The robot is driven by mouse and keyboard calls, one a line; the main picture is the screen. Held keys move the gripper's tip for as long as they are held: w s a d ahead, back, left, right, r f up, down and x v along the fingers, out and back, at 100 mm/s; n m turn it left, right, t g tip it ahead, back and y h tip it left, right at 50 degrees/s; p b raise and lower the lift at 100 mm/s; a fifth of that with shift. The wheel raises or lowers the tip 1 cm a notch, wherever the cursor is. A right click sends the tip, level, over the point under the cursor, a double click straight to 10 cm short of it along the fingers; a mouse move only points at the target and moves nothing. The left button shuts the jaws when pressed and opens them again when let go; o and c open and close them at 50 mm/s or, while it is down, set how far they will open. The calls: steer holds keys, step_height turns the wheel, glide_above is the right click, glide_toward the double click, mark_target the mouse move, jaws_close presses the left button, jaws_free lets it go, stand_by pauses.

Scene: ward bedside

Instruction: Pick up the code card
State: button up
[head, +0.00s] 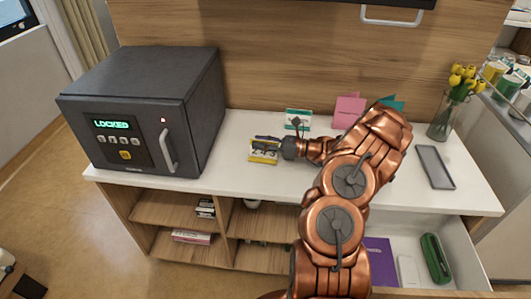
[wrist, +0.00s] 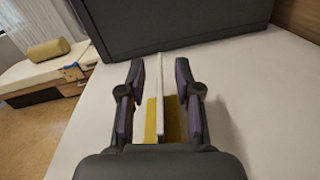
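The code card (head: 262,157) is a small yellow and white card with dark digits. It stands on the white counter to the right of the safe in the head view. My gripper (head: 272,145) is at the card, and its dark fingers cover part of it. In the wrist view the card (wrist: 160,95) shows nearly edge-on as a thin white strip with yellow at both sides, between the two fingers of my gripper (wrist: 161,82). The fingers are apart, with a visible gap on each side of the strip.
A dark safe (head: 150,110) reading LOCKED stands at the left of the counter (head: 235,190). Behind are a green-and-white card (head: 298,119), a pink card (head: 348,110) and a tulip vase (head: 440,120). A grey tray (head: 435,167) lies right. An open drawer (head: 465,255) is below.

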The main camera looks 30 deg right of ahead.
jaws_close()
steer(key=shift+r, duration=0.1)
stand_by(0.3)
steer(key=shift+r+b, duration=0.3)
steer(key=shift+r, duration=1.05)
steer(key=shift+s+a+r, duration=0.1)
steer(key=shift+r, duration=0.3)
steer(key=s+a+r+b, duration=0.1)
steer(key=s+a+b, duration=0.1)
steer(key=s+a, duration=0.8)
steer(key=shift+s+a+r, duration=0.15)
steer(key=shift+s+a, duration=0.05)
steer(key=shift+a, duration=0.7)
